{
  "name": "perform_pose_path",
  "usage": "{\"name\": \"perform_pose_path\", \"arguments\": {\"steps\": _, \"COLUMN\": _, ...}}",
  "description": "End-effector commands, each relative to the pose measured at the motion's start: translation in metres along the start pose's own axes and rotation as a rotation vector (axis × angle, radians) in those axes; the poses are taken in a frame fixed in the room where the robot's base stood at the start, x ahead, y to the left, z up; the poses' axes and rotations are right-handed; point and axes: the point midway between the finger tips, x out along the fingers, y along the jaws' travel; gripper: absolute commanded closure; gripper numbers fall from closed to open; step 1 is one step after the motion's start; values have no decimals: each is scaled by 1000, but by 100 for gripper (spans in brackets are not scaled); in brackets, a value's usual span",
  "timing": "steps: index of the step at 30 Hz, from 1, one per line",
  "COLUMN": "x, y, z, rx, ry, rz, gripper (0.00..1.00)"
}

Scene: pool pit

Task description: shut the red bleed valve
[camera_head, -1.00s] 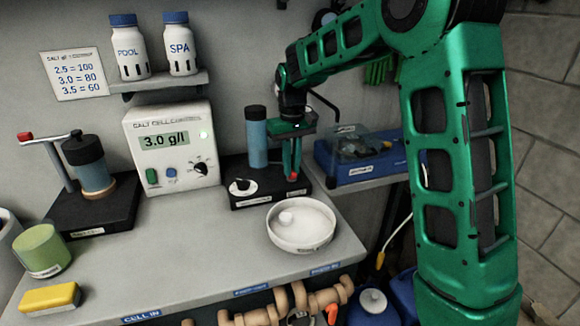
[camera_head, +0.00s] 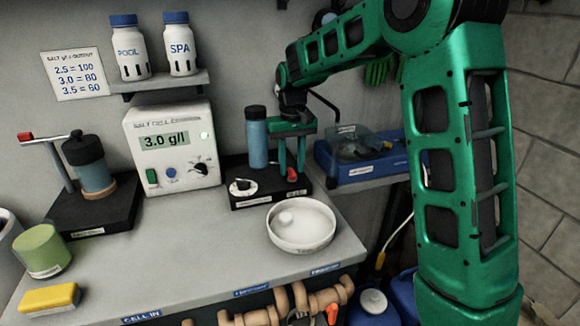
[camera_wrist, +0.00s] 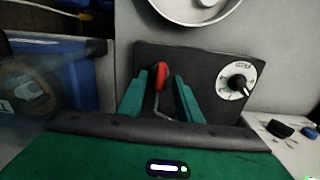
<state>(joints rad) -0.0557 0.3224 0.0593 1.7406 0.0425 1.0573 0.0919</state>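The red bleed valve (camera_head: 292,175) is a small red-tipped lever on a black base (camera_head: 245,200) right of the salt cell controller. In the wrist view its red handle (camera_wrist: 161,76) stands on a bent metal stem. My gripper (camera_head: 292,168) points down over it. The two green fingers are spread, one on each side of the red handle, and it also shows in the wrist view (camera_wrist: 160,84). A gap shows on both sides of the handle in the wrist view. The fingers partly hide the lever in the head view.
A blue cylinder (camera_head: 257,140) and white dial (camera_head: 242,187) share the base. A white bowl (camera_head: 301,225) sits in front. The controller (camera_head: 170,150) stands left, and a blue case (camera_head: 365,165) right. Another stand (camera_head: 90,205) has a red-ended lever (camera_head: 25,137).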

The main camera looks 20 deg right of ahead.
Motion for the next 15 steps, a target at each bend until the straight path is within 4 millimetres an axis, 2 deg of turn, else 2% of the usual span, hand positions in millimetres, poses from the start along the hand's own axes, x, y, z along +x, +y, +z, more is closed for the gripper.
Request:
{"name": "perform_pose_path", "arguments": {"steps": 8, "x": 0, "y": 0, "z": 2, "rx": -2, "ry": -5, "rz": 0, "gripper": 69}}
{"name": "perform_pose_path", "arguments": {"steps": 11, "x": -7, "y": 0, "z": 1, "rx": -2, "ry": -5, "rz": 0, "gripper": 69}}
{"name": "perform_pose_path", "arguments": {"steps": 15, "x": -29, "y": 0, "z": 1, "rx": -2, "ry": -3, "rz": 0, "gripper": 69}}
